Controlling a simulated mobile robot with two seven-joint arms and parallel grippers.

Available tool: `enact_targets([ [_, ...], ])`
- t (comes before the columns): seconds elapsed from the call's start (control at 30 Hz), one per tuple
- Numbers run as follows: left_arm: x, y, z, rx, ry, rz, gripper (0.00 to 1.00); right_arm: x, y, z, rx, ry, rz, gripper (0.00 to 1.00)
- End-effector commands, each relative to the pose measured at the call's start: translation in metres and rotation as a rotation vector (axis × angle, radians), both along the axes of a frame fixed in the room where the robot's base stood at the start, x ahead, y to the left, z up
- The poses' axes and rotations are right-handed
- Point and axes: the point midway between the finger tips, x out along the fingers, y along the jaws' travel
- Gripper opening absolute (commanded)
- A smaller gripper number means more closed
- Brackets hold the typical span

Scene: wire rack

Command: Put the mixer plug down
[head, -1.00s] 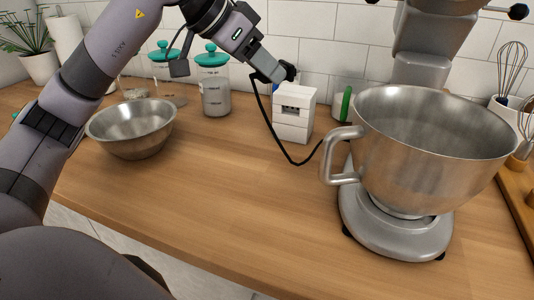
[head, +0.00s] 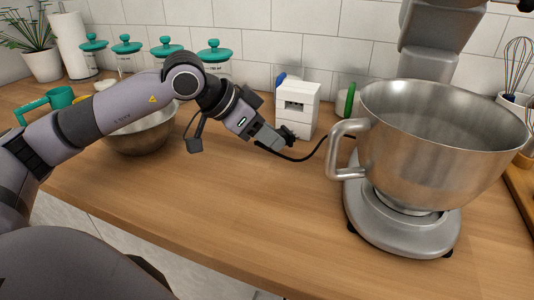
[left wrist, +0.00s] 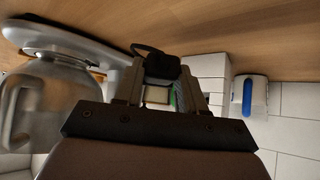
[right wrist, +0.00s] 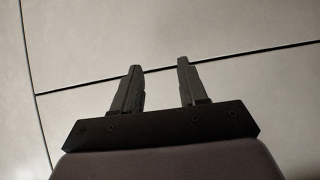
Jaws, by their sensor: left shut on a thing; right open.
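My left gripper (head: 278,142) is shut on the black mixer plug (left wrist: 163,66), which sits between its fingertips in the left wrist view. The gripper is low over the wooden counter, in front of the white socket box (head: 297,108). I cannot tell whether the plug touches the counter. A black cord (head: 308,156) runs from the plug to the mixer (head: 398,232), whose steel bowl (head: 425,150) stands to the right. My right gripper (right wrist: 158,65) is open and empty in the right wrist view, above pale tiles; it is not in the head view.
A steel mixing bowl (head: 140,140) is partly hidden behind my left arm. Teal-lidded jars (head: 213,58) stand along the wall. A green-edged white item (head: 350,98) is right of the box. The front middle of the counter (head: 240,205) is clear.

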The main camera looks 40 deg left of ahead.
Motion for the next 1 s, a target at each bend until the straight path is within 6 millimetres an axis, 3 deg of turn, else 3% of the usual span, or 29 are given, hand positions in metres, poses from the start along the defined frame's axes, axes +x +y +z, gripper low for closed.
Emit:
enact_targets([
  [0.3, -0.001, 0.000, -0.041, 0.001, 0.002, 0.000, 0.00, 0.000, -0.001, -0.004, 0.000, 0.003, -0.002, 0.43],
  [0.97, 0.000, 0.000, -0.055, -0.001, -0.001, 0.000, 0.00, 0.002, 0.000, -0.014, 0.006, 0.009, -0.006, 0.43],
  [1.0, 0.000, 0.000, -0.054, 0.000, 0.000, 0.000, 0.46, 0.002, 0.000, -0.011, 0.008, 0.006, -0.005, 0.43],
])
